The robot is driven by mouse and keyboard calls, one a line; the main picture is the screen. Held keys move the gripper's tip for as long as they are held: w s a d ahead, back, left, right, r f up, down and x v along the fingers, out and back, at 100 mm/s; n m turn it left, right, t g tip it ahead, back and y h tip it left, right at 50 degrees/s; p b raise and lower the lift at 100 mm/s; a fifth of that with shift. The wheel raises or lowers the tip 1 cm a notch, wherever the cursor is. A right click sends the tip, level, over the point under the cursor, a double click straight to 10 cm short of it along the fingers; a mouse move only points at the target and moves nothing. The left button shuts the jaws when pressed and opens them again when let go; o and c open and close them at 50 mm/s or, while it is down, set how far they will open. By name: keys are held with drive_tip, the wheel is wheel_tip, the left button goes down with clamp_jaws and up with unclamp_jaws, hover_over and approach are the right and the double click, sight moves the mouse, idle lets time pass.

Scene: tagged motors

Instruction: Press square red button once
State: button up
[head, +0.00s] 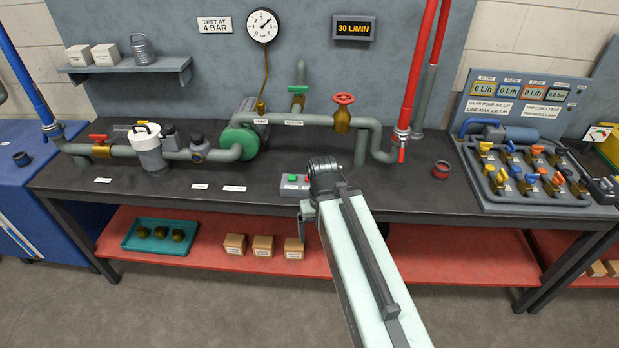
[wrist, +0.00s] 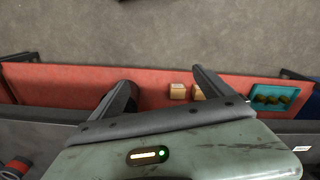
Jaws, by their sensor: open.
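A small grey button box (head: 295,190) sits on the dark bench near its front edge, in the middle of the head view. It has a green button (head: 292,177) on its left and a red button (head: 307,179) on its right, close to my arm. The exact shape of the red button is too small to tell. My gripper (head: 322,168) is just right of the box in the head view, and its fingers are not clear there. In the wrist view my gripper (wrist: 161,78) is open, with nothing between its fingers. The button box is not visible in the wrist view.
Pipes with a green pump (head: 238,143) and a red valve wheel (head: 344,98) stand behind the box. A red lower shelf (head: 440,250) holds a teal tray (head: 128,240) and small boxes (head: 236,243). A valve panel (head: 530,205) stands at right.

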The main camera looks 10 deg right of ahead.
clamp_jaws()
idle(1.5)
